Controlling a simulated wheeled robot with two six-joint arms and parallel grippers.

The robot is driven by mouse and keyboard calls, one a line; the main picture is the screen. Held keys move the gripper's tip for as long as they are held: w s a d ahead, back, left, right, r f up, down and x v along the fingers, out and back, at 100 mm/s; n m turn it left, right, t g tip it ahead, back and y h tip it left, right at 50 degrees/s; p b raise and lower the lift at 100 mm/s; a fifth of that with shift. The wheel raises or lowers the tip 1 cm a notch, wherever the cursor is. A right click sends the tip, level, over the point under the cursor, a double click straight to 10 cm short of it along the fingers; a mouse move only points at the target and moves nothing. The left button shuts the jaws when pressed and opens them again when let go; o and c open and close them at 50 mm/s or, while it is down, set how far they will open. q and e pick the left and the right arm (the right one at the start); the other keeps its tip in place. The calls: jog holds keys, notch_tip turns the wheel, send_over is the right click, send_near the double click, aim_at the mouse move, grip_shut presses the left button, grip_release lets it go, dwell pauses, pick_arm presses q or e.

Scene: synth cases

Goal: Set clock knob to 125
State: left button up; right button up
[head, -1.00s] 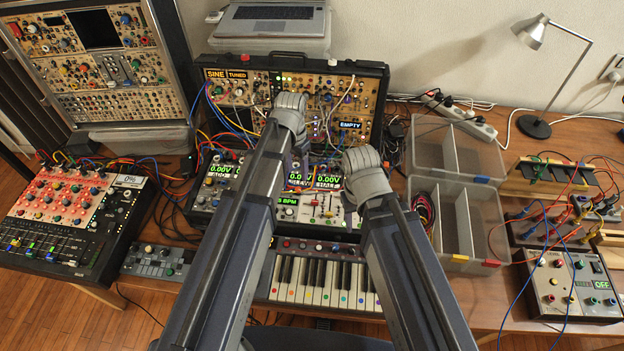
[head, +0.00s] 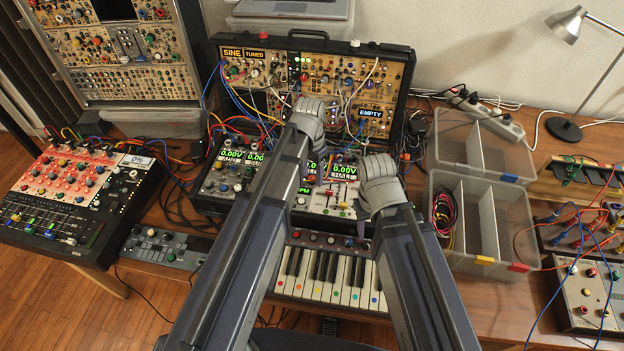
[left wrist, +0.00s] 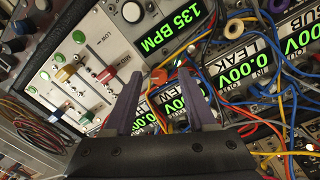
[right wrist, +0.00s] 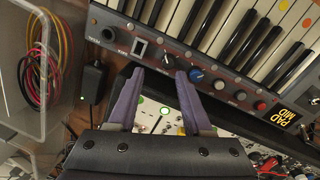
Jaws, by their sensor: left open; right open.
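The clock module's green display reads 135 BPM in the left wrist view (left wrist: 168,28). A large round pale knob (left wrist: 132,12) sits beside that display, near the top edge. In the head view only the end of the BPM display (head: 303,204) shows past my left arm. My left gripper (left wrist: 162,82) is open and empty, its fingers over the module panel, apart from the round knob. In the head view my left gripper (head: 308,118) is over the lower case. My right gripper (right wrist: 160,80) is open and empty above the modules near the keyboard; it also shows in the head view (head: 377,178).
Patch cables (left wrist: 255,105) cross the neighbouring modules. The keyboard (head: 325,278) lies in front, the upright synth case (head: 390,75) behind. Clear bins (head: 475,220) stand right, a red mixer (head: 75,195) left.

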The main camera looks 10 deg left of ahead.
pick_arm(q)
grip_shut()
dwell(0.5)
